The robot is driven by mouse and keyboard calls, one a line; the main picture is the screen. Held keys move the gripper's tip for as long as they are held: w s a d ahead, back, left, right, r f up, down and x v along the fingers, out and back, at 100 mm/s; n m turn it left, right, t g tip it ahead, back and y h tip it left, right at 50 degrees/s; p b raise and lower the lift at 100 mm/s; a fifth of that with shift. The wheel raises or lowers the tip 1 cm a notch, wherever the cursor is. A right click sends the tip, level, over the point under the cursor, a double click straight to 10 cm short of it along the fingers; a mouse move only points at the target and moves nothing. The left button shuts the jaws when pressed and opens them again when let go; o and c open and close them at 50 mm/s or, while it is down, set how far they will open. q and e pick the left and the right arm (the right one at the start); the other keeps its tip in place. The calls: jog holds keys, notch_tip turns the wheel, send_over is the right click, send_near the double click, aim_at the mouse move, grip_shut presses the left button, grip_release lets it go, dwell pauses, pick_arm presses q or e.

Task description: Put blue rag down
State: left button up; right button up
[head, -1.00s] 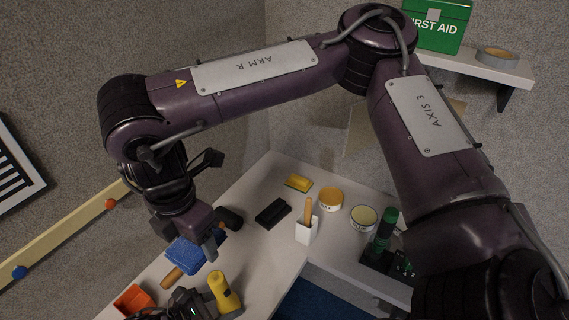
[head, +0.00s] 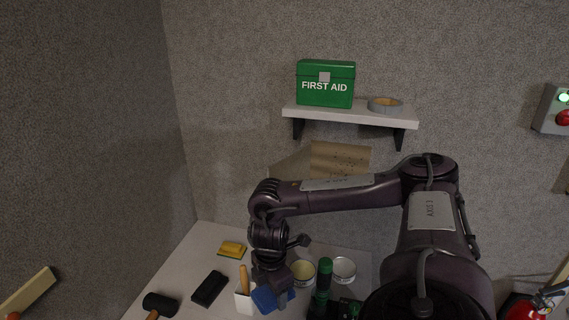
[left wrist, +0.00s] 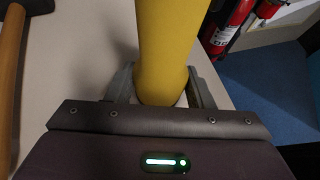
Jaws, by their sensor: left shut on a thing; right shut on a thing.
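The blue rag (head: 265,300) hangs from my right gripper (head: 274,290), which is shut on it. In the head view they are low in the picture, in front of the white holder's right side and left of the green-topped tool (head: 324,276). I cannot tell whether the rag touches the table (head: 160,270). My left gripper is outside the head view. In the left wrist view my left gripper (left wrist: 161,88) is shut on a yellow cylindrical thing (left wrist: 172,45), whose far end is cut off.
A white holder (head: 244,303) with a wooden handle, a black block (head: 208,289), a yellow sponge (head: 232,248), a mallet (head: 160,303) and two round tins (head: 303,273) (head: 343,269) stand around. A shelf (head: 350,116) carries a first-aid box (head: 326,85) and tape (head: 385,104).

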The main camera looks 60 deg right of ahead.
jog(key=shift+m, duration=0.4)
jog(key=d, duration=0.4)
jog(key=shift+s+d+f, duration=0.2)
jog(key=shift+s+d, duration=0.05)
jog(key=shift+s, duration=0.05)
notch_tip(320, 180, down, 5)
jog(key=shift+w+f, duration=0.1)
jog(key=shift+f, duration=2)
jog(key=o, duration=1.1)
jog(key=shift+f, duration=0.1)
notch_tip(320, 180, up, 12)
jog(key=shift+r, duration=0.15)
jog(key=shift+o, duration=0.6)
